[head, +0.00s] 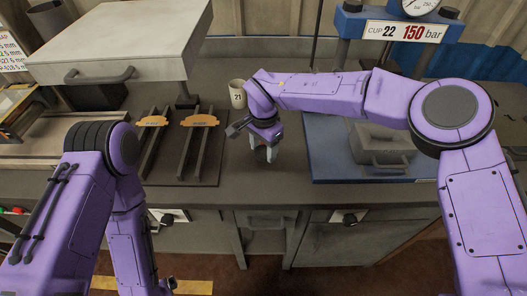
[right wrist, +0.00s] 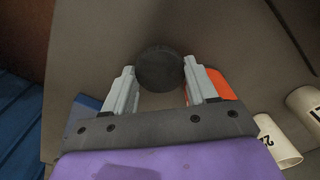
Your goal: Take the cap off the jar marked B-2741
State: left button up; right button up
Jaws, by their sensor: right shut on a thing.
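My right gripper (head: 263,153) is low over the front middle of the bench. In the right wrist view its two grey fingers (right wrist: 160,88) are shut on the sides of a dark round cap (right wrist: 160,68), seen from above. In the head view the cap is a small dark shape between the fingers. I cannot see whether a jar is under it, and no B-2741 mark is readable. A pale cup-like container marked 71 (head: 238,94) stands behind the gripper.
A dark rack with orange brake shoes (head: 199,121) stands left of the gripper. A blue press base (head: 325,160) is to the right. Pale cylinders (right wrist: 279,140) show in the right wrist view. An orange patch (right wrist: 222,86) beside one finger is unclear. The bench front is clear.

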aim_at(264, 151)
notch_tip(264, 151, down, 3)
jog(key=shift+r, duration=0.1)
jog(key=shift+w+f, duration=0.1)
jog(key=shift+f, duration=0.15)
jog(key=shift+f, duration=0.1)
jog(key=o, duration=1.2)
jog(key=shift+c, duration=0.2)
